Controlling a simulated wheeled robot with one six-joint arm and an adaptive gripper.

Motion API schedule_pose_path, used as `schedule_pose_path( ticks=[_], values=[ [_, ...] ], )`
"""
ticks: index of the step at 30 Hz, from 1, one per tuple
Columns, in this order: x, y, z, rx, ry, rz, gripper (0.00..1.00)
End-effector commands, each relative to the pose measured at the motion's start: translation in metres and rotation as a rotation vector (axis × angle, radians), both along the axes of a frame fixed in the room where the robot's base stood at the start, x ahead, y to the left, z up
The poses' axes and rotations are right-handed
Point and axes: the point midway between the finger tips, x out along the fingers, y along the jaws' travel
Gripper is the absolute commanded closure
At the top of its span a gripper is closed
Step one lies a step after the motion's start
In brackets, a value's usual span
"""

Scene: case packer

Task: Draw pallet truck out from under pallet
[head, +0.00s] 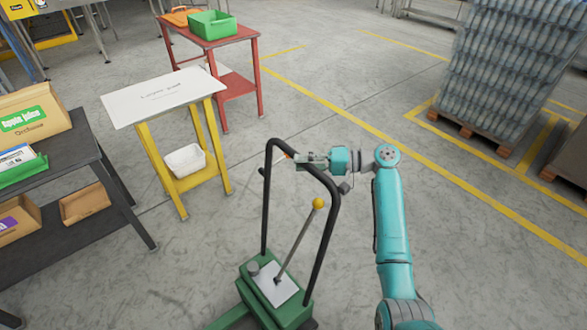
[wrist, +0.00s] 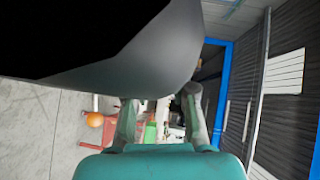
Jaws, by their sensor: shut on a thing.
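The pallet truck has a green body (head: 275,290) at the bottom centre of the head view, with a tall black loop handle (head: 327,220) and a lever with a yellow knob (head: 318,203). A green part runs off at the lower left; the forks' ends are out of view. My gripper (head: 303,160) is shut on the top bar of the handle. In the wrist view, the dark handle (wrist: 150,60) fills the top, in front of my gripper's fingertips (wrist: 160,98). No pallet shows over the truck's forks; that area is cut off.
A wooden pallet (head: 470,132) with stacked bottles stands at the back right, another pallet (head: 568,180) at the right edge. A yellow stand (head: 205,150), red cart (head: 240,85) and dark shelf (head: 120,195) stand left. Floor behind the handle is clear, with yellow lines.

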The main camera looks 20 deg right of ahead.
Motion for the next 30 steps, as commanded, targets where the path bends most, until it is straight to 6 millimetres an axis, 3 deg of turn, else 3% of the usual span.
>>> schedule_pose_path(
  ticks=[15, 16, 18, 30],
  values=[
    [0.0022, -0.005, -0.0017, 0.0, 0.003, 0.004, 1.0],
    [0.0022, -0.005, -0.0017, 0.0, 0.003, 0.004, 0.67],
    [0.0021, -0.0052, -0.0015, 0.0, 0.003, 0.004, 0.49],
    [-0.0001, -0.0105, 0.0002, 0.0, 0.0, 0.002, 0.48]
  ],
)
